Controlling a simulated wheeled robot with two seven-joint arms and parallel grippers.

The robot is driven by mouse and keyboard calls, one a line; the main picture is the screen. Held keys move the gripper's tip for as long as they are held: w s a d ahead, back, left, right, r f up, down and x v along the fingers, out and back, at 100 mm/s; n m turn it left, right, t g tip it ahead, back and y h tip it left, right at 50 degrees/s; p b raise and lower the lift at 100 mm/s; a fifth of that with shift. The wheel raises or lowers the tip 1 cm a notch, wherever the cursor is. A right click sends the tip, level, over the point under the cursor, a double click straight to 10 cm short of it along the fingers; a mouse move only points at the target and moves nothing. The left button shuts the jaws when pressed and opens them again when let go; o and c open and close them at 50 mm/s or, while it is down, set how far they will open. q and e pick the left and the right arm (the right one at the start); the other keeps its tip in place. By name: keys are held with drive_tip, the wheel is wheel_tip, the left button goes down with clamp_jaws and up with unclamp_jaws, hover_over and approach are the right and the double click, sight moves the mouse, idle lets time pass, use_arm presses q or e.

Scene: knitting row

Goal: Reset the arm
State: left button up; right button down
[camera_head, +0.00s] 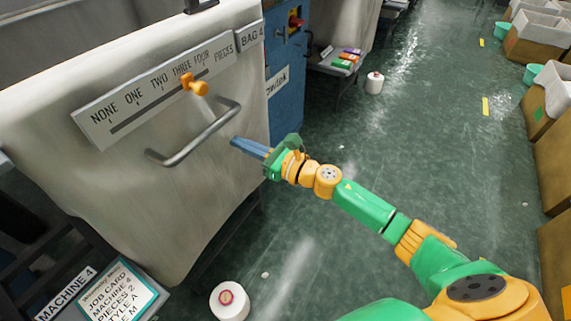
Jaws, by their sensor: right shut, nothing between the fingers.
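My right arm, green and orange, comes in from the lower right. Its gripper (236,141) has blue-grey fingers, which are shut and empty. The fingertips point left toward the grey bar handle (196,134) on the pale machine front. They look close to the handle's right end; I cannot tell whether they touch it. Above the handle is a slider scale (158,88) marked NONE, ONE, TWO, THREE, FOUR, PIECES. Its orange knob (194,85) sits near THREE and FOUR. My left gripper is not in view.
A white cone (229,301) stands on the floor at the bottom, and another (374,83) stands farther back. A job card (119,291) is at lower left. A blue cabinet (286,75) is behind the machine. Cardboard boxes (554,145) line the right side. The green floor between is mostly clear.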

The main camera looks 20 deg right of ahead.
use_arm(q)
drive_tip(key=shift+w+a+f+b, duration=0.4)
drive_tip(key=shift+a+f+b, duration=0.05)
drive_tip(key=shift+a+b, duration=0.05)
use_arm(e)
drive_tip(key=v, duration=0.8)
drive_tip(key=shift+s+d, duration=0.25)
drive_tip(key=shift+d, duration=0.05)
